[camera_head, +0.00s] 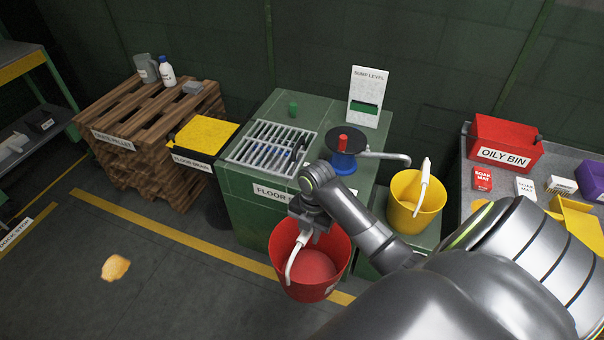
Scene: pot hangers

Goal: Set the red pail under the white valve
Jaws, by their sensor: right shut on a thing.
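The red pail (312,268) hangs in front of the green cabinet, roughly upright with its open top toward me. My right gripper (304,232) is shut on its white handle (296,256). I cannot tell how high the pail is above the floor. A pump with a blue body (344,163), a red knob and a pale grey spout (388,156) stands on the cabinet. I cannot make out a separate valve that is clearly white. My left gripper is not in view.
A yellow pail (411,208) with a white handle stands on a low green stand, below and beside the spout's end. A slatted grate (268,145) lies on the green cabinet (237,207). Right, a bench holds a red bin (503,142). Open floor (185,270) lies left, with a yellowish patch (115,268).

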